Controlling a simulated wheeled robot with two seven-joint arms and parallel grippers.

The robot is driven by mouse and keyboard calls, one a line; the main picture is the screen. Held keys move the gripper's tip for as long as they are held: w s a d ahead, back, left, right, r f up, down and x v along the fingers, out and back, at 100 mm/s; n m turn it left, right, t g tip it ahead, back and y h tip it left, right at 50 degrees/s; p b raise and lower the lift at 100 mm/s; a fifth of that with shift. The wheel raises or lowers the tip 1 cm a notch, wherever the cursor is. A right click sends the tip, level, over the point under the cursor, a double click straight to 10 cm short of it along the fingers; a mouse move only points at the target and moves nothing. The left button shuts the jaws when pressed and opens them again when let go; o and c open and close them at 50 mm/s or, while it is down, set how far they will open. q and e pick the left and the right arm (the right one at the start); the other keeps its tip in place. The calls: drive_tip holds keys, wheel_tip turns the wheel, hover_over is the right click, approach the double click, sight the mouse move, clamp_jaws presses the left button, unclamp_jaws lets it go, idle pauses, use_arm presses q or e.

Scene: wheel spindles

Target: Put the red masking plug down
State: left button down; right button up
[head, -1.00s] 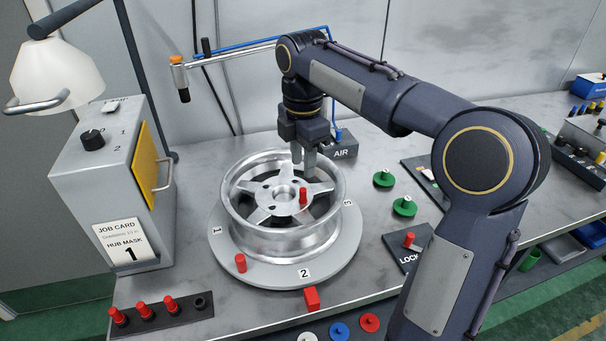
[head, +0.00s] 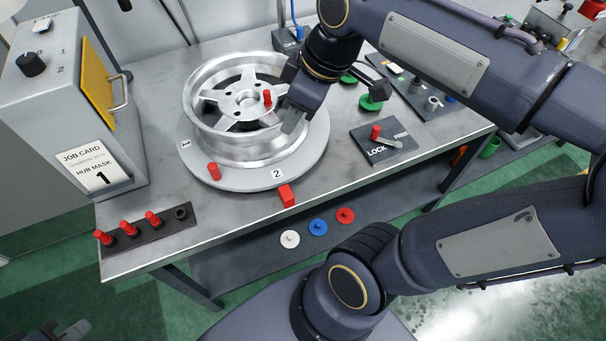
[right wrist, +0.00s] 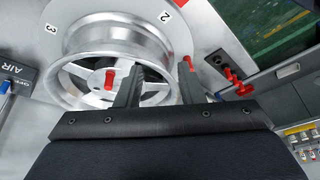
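A red masking plug (head: 267,97) stands upright on the face of the silver wheel (head: 205,118), beside its hub; it also shows in the right wrist view (right wrist: 109,79). Another red plug (head: 213,171) stands on the turntable near the label 1. My right gripper (head: 292,122) is at the wheel's right rim, apart from the plug. In the right wrist view its fingers (right wrist: 158,88) are spread with nothing between them. My left gripper (head: 72,331) is partly cut off at the bottom left; its opening is unclear.
A dark rack (head: 170,229) at the front left holds 3 red plugs and one empty socket. A red block (head: 286,195) sits at the turntable's front. A LOCK panel (head: 378,148) and green knobbed discs (head: 371,103) lie to the right. The job-card box (head: 72,120) stands left.

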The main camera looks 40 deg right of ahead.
drive_tip(key=s+a+f+m+t+y, duration=0.1)
drive_tip(key=s+a+f+m+t, duration=0.1)
drive_tip(key=s+a+f+m, duration=0.2)
drive_tip(key=s+f+m, duration=0.3)
drive_tip(key=f+m, duration=0.1)
drive_tip(key=shift+s+a+f, duration=0.2)
drive_tip(key=shift+s+f, duration=0.1)
drive_tip(key=shift+s, duration=0.05)
